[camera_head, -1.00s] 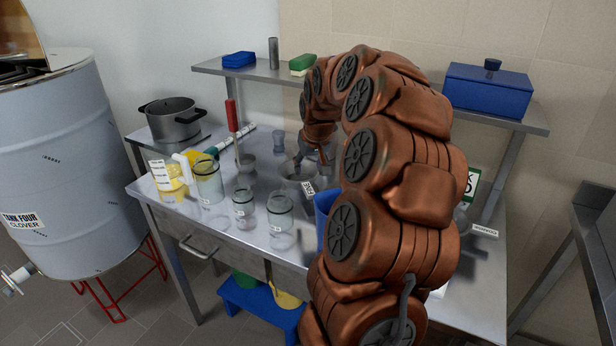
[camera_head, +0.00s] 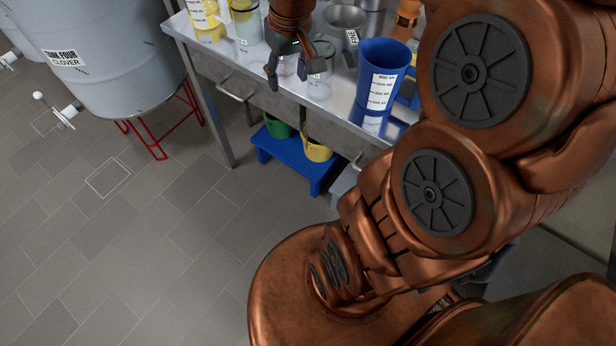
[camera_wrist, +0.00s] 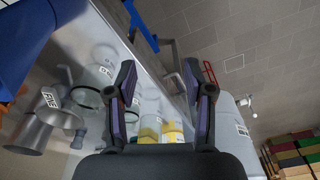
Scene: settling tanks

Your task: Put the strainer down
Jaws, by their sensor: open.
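The strainer (camera_head: 345,17) is a grey metal cup with a white tag reading FINE. It rests on the steel bench (camera_head: 215,65), near the top edge of the head view. The wrist view shows the strainer (camera_wrist: 32,135) at the lower left with its tag. My gripper (camera_head: 290,74) is open and empty, pointing down over the bench's front edge. It is apart from the strainer, to its left and nearer the front. In the wrist view nothing is between the fingers of my gripper (camera_wrist: 160,68) at close range.
A blue measuring jug (camera_head: 383,70) stands right of the strainer. A blue step stool (camera_head: 295,162) is under the bench. Tank four (camera_head: 110,65) is at left; floor between is clear.

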